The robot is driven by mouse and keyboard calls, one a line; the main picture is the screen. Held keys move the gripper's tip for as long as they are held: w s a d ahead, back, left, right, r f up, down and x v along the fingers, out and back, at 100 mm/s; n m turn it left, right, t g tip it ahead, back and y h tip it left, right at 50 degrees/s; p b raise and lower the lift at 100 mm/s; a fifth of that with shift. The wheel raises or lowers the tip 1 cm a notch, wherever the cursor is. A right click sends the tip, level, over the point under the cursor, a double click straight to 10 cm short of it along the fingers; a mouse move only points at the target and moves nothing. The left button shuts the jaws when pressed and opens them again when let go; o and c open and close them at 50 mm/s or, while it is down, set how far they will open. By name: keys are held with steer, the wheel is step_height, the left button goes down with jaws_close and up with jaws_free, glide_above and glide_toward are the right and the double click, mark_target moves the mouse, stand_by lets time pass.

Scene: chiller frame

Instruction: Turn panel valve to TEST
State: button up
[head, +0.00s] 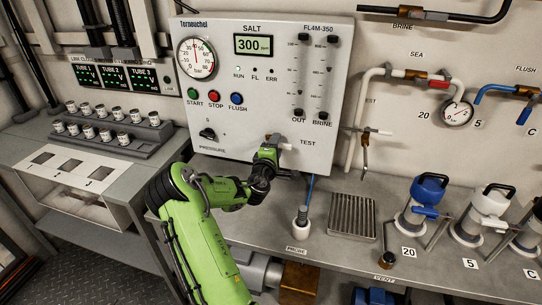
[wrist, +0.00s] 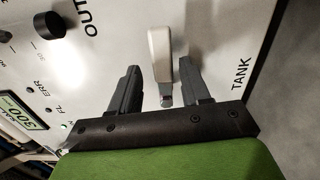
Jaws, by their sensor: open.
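The panel valve's pale lever (wrist: 160,52) stands out from the white panel in the wrist view, with a small grey end nearest my gripper. My gripper (wrist: 160,82) is open, one dark finger on each side of the lever, with gaps showing. The label TANK (wrist: 242,74) is to the right of the lever. I cannot tell exactly which label the lever points to.
The panel (head: 235,105) carries START, STOP and FLUSH buttons, a gauge (head: 197,59) and a black pressure knob (head: 208,134). A white probe holder (head: 301,222) and a ribbed drain grate (head: 352,216) are on the bench below. Pipes and valves line the wall at right.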

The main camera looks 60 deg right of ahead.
steer(key=s+a+b, duration=0.2)
steer(key=a+b, duration=0.2)
steer(key=a, duration=1)
steer(key=shift+s+a, duration=0.15)
steer(key=shift+a, duration=0.1)
